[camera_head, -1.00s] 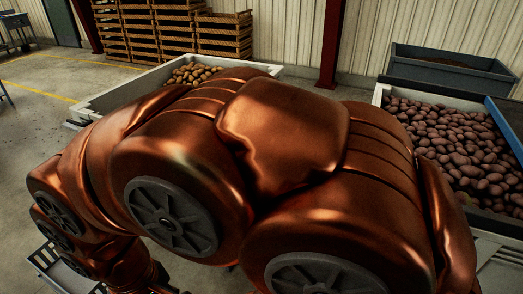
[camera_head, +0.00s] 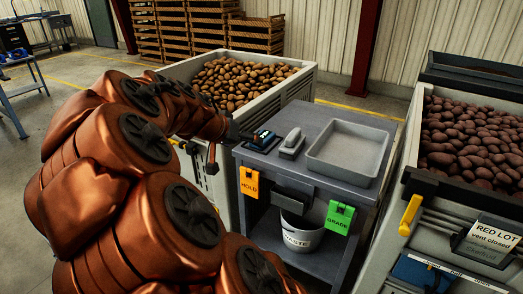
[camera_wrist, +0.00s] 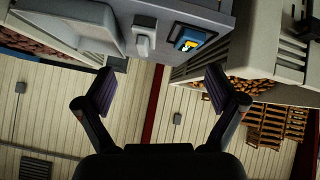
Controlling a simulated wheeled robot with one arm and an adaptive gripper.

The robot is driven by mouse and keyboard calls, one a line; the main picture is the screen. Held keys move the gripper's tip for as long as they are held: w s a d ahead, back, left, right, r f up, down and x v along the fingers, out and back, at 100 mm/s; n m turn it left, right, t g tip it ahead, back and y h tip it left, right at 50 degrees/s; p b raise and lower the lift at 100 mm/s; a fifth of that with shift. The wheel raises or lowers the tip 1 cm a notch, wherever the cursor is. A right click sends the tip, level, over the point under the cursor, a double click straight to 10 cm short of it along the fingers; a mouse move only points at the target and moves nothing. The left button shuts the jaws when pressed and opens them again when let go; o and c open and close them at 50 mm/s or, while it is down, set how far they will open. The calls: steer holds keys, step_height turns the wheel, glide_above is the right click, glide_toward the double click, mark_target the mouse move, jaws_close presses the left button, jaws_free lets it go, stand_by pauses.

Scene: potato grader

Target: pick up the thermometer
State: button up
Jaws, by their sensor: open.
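A small yellow item (camera_wrist: 188,43), which looks like the thermometer, lies on a blue pad (camera_wrist: 181,32) on the grey cart top. In the head view the pad (camera_head: 262,141) sits at the cart's left corner, but the item on it is too small to make out. My gripper (camera_wrist: 160,87) is open and empty, with its two dark fingers spread wide. In the wrist view, which is upside down, the item shows beyond the fingertips and right of centre. In the head view my gripper is near the cart's left edge, partly hidden by my arm.
A grey device (camera_head: 292,143) and a shallow tray (camera_head: 371,168) stand beside the pad on the cart (camera_head: 333,130). Orange HOLD (camera_head: 249,183) and green GRADE (camera_head: 339,217) tags hang in front, above a waste bucket (camera_head: 301,236). Potato bins (camera_head: 292,82) (camera_head: 415,125) flank the cart.

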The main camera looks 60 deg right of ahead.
steer(key=w+d+f+m+h+b, duration=0.2)
steer(key=w+d+f+h+b, duration=0.15)
steer(key=d, duration=0.75)
steer(key=b, duration=0.4)
glide_toward(265, 134)
steer(key=shift+s+d+f+m+t+h, duration=0.25)
steer(key=shift+s+d+f+m+t, duration=0.15)
steer(key=shift+s+d+f, duration=0.3)
steer(key=shift+w+p+x, duration=0.15)
steer(key=shift+x, duration=1.15)
steer(key=shift+w+p+x, duration=0.15)
steer(key=shift+w+x, duration=0.05)
steer(key=shift+x, duration=1.05)
steer(key=shift+w+p+x, duration=0.15)
steer(key=shift+x, duration=1.15)
steer(key=c, duration=1.3)
steer(key=shift+r, duration=0.15)
steer(key=shift+c, duration=0.2)
